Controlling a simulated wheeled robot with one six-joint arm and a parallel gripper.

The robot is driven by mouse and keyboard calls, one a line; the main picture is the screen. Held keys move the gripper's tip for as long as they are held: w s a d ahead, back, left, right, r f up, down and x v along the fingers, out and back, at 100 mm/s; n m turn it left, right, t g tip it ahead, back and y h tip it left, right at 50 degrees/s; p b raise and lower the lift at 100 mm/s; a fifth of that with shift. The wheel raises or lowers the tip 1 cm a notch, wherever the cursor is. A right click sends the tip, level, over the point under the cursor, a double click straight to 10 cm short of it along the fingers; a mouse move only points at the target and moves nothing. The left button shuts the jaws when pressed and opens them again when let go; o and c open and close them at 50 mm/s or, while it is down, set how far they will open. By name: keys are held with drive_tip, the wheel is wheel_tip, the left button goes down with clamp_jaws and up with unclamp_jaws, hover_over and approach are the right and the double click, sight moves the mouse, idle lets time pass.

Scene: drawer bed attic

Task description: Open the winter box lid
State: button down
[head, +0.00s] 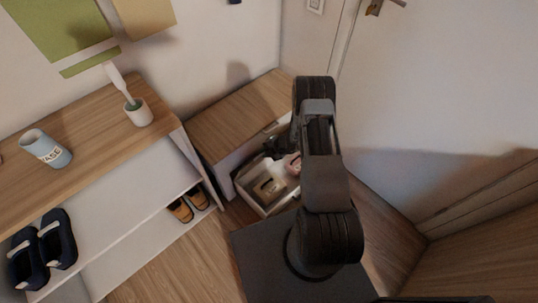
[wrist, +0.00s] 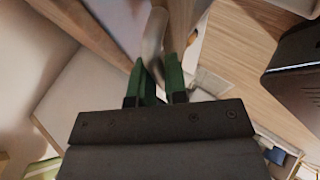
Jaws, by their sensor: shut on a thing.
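A low white box or cabinet with a wooden top (head: 232,118) stands in the corner in the head view. I cannot tell for sure whether this is the winter box. Its top looks flat and down. My gripper (head: 272,146) is at its front right edge, partly hidden by my arm. In the wrist view, the green fingers of my gripper (wrist: 157,82) are shut on a pale curved piece (wrist: 154,38), which may be a handle.
An open white compartment (head: 250,199) with a few small items lies in front of the wooden top. A wooden shelf (head: 75,130) on the left carries a blue mug (head: 48,150) and a white pot (head: 138,113); shoes (head: 180,209) are below. A door (head: 430,90) is on the right.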

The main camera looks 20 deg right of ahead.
drive_tip(key=shift+w+a+r, duration=0.1)
drive_tip(key=shift+w+a, duration=0.1)
idle(0.3)
drive_tip(key=c, duration=1.2)
unclamp_jaws()
drive_tip(key=shift+d, duration=0.15)
drive_tip(key=shift+o, duration=0.2)
drive_tip(key=p+v, duration=0.2)
drive_tip(key=v, duration=1.1)
drive_tip(key=shift+d+r+p, duration=0.25)
drive_tip(key=shift+d+p, duration=0.05)
drive_tip(key=shift+s, duration=0.15)
